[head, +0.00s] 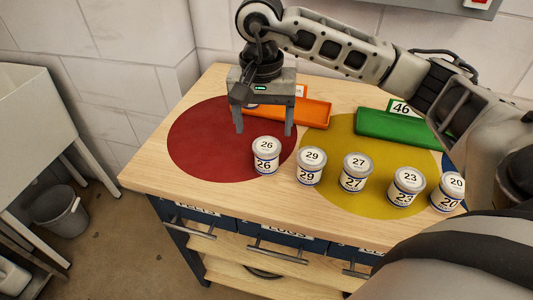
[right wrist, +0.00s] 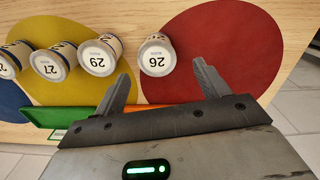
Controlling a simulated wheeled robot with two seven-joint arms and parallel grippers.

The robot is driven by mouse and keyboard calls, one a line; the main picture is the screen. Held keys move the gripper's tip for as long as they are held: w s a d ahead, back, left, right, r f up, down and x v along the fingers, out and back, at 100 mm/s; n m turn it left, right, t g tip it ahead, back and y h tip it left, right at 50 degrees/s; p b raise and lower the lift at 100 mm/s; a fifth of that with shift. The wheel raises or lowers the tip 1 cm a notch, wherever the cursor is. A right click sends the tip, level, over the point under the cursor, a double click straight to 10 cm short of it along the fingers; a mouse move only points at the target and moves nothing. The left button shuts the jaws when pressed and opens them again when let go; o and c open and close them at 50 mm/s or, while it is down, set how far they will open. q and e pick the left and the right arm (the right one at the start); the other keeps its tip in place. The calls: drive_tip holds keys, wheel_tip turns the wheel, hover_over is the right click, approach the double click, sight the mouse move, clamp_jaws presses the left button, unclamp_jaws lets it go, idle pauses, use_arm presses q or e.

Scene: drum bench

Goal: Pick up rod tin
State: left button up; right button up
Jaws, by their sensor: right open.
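Several white tins with numbered lids stand upright in a row on the wooden bench. Tin 26 (head: 266,157) stands on the red disc (head: 205,150). Tin 29 (head: 311,167), tin 27 (head: 355,173), tin 23 (head: 405,187) and tin 20 (head: 448,191) stand to its right. No label in view reads "rod". My right gripper (head: 264,130) is open and empty, behind tin 26 with its fingers pointing down. In the right wrist view tin 26 (right wrist: 157,55) lies beyond the gap between the open fingers (right wrist: 165,85). My left gripper is not in view.
An orange tray (head: 310,112) and a green tray (head: 385,124) lie at the back of the bench. A yellow disc (head: 350,130) lies under some tins. Drawers with handles are in the bench front. A grey bucket (head: 62,212) stands on the floor at left.

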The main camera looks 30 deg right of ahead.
sight(267, 146)
wheel_tip(267, 146, down, 3)
drive_tip(key=shift+r, duration=0.1)
drive_tip(key=f, duration=0.1)
drive_tip(key=f+p, duration=0.1)
drive_tip(key=f, duration=0.2)
drive_tip(key=shift+s+d, duration=0.25)
drive_tip(key=shift+d, duration=0.05)
drive_tip(key=shift+f+p, duration=0.3)
drive_tip(key=shift+f, duration=0.3)
drive_tip(key=c, duration=1)
drive_tip(key=shift+r, duration=0.1)
